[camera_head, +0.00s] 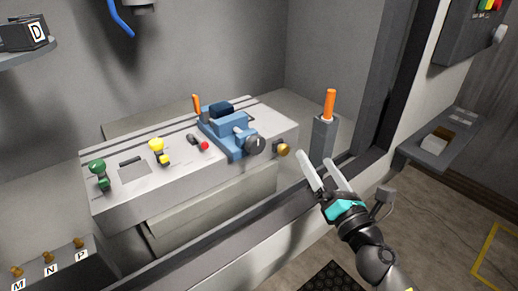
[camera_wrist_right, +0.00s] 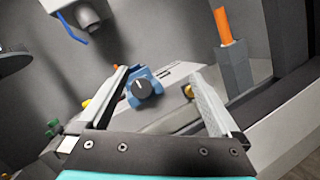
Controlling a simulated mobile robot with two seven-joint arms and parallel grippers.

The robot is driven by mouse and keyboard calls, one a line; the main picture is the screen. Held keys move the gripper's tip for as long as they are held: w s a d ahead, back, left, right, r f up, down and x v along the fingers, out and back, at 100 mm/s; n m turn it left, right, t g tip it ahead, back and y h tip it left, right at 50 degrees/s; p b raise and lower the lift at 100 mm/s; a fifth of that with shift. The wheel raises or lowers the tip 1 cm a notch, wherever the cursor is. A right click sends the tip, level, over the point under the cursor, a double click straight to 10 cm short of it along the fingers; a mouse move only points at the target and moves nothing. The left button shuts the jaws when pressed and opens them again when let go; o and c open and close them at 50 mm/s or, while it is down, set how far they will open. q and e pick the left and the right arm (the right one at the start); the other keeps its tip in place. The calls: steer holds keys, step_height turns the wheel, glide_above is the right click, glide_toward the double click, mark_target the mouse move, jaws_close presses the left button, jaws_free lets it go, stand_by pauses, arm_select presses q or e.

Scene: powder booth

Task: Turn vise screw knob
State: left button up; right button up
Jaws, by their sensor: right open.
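The blue vise (camera_head: 228,128) sits on the right part of the grey bench block in the head view. Its dark round screw knob (camera_head: 255,145) faces the front; a light line crosses its face in the right wrist view (camera_wrist_right: 142,88). My right gripper (camera_head: 325,172) is open and empty, to the right of the knob and apart from it. In the right wrist view its two fingers (camera_wrist_right: 160,95) stand wide apart, with the knob showing between them in the distance. My left gripper is not in view.
A brass knob (camera_head: 283,149) sits right of the vise. An orange-handled tool stands in a grey holder (camera_head: 324,135) near my right gripper. The booth's front sill (camera_head: 225,242) runs below the bench block (camera_head: 120,213). Red, yellow (camera_head: 156,146) and green (camera_head: 97,167) knobs lie left.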

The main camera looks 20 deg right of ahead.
mark_target(258, 147)
steer(key=a+f+n+g+y, duration=0.1)
steer(key=n+y, duration=0.1)
steer(key=n, duration=0.2)
steer(key=a+f+n+g+y, duration=0.1)
steer(key=n+y, duration=0.1)
steer(key=n, duration=0.2)
steer(key=w+a+f+n+g+y, duration=0.1)
steer(key=f+n, duration=0.1)
steer(key=n, duration=0.2)
steer(key=shift+a+y, duration=0.15)
steer(key=shift+y, duration=0.25)
steer(key=x, duration=1.5)
steer(key=shift+a, duration=0.1)
steer(key=c, duration=1.4)
